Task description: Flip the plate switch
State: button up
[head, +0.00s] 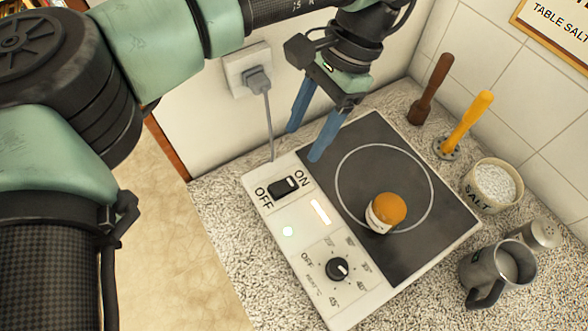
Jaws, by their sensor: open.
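The hot plate (262,218) stands on the speckled counter, with a white control panel on its left side and a dark cooking surface. Its black rocker switch (284,187) sits between the printed words ON and OFF. My gripper (302,143) has two blue fingers spread apart and empty, pointing down above the back left of the plate. The fingers are above and to the right of the switch, apart from it. Which side of the switch is pressed is too small to tell.
A small jar with an orange lid (389,208) stands on the cooking surface. A dial (337,269) is on the panel. A salt bowl (492,186), shaker (541,234), metal mug (494,270), yellow-handled masher (468,122) and wooden pestle (430,90) stand right. A plug (257,79) and cord are behind.

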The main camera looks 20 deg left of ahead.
aim_at(281, 186)
jog(key=x, duration=1.1)
jog(key=shift+f, duration=0.2)
jog(key=shift+c, duration=0.3)
grip_shut()
